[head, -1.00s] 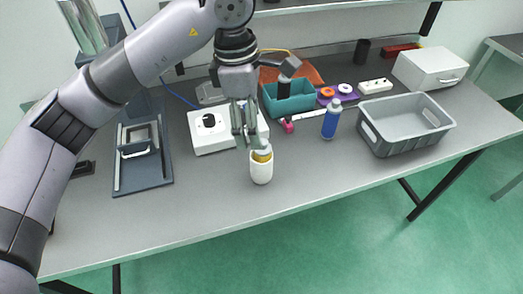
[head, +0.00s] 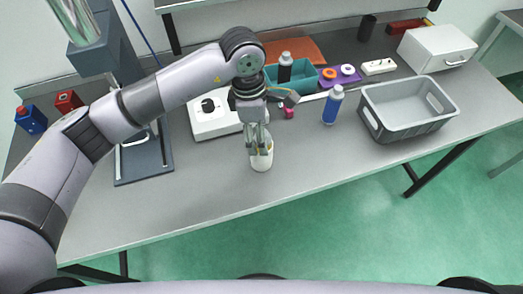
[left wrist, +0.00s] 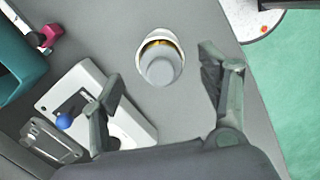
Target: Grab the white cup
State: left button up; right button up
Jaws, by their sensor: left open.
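The white cup (head: 262,161) stands upright near the front edge of the grey table. In the left wrist view the cup (left wrist: 139,48) holds a grey rounded thing (left wrist: 161,69) with some yellow beside it. My left gripper (head: 259,148) is open and points down at the cup. In the left wrist view its fingers (left wrist: 158,74) are spread wide, one on each side of the cup, with a gap on both sides. In the head view the fingers hide part of the cup's top. My right gripper is in neither view.
A white device with a black knob (head: 212,122) stands left of the cup. Behind are a teal bin (head: 303,86) and a pink item (head: 289,113). A blue bottle (head: 332,107) and a grey crate (head: 410,130) stand to the right. The table front is clear.

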aim_at(260, 163)
pick_arm(q)
jog(key=shift+s+f, duration=0.1)
jog(key=shift+f, duration=0.1)
jog(key=shift+f+p, duration=0.2)
jog(key=shift+p, duration=0.15)
jog(key=f+p, duration=0.2)
jog(key=f, duration=0.1)
jog(key=shift+d+f, duration=0.2)
jog(key=shift+f, duration=0.7)
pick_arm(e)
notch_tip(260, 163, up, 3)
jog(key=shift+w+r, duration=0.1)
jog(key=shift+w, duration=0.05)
pick_arm(q)
jog(key=shift+c, duration=0.6)
grip_shut()
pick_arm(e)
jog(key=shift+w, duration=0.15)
pick_arm(q)
jog(key=shift+r, duration=0.15)
